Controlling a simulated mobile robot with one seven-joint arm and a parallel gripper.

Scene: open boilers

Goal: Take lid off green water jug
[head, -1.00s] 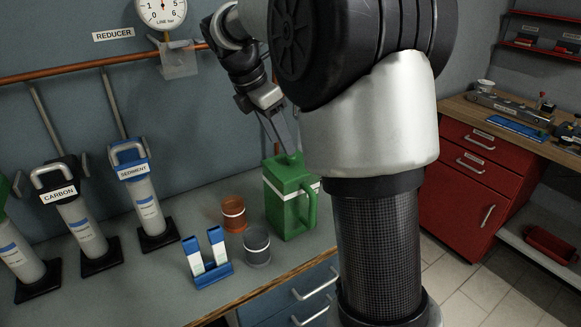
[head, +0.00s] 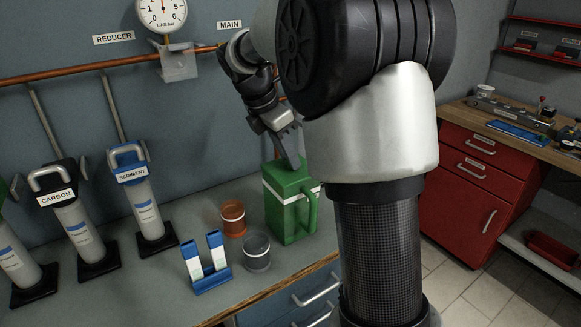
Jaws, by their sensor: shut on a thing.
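The green water jug (head: 283,211) stands upright on the grey counter, with a white band near its top and its handle (head: 311,210) on the right side. Its green lid (head: 287,177) is on top of the jug. My gripper (head: 291,163) reaches down from the upper left, with its fingertips at the top of the lid. It is shut on the lid's grip, which the fingers mostly hide. I see no clear gap between lid and jug.
An orange cup (head: 233,218) and a grey cup (head: 256,251) stand left of the jug. A blue holder with test strips (head: 206,264) is in front. Filter housings labelled CARBON (head: 71,219) and SEDIMENT (head: 142,206) stand farther left. A red cabinet (head: 468,197) is at right.

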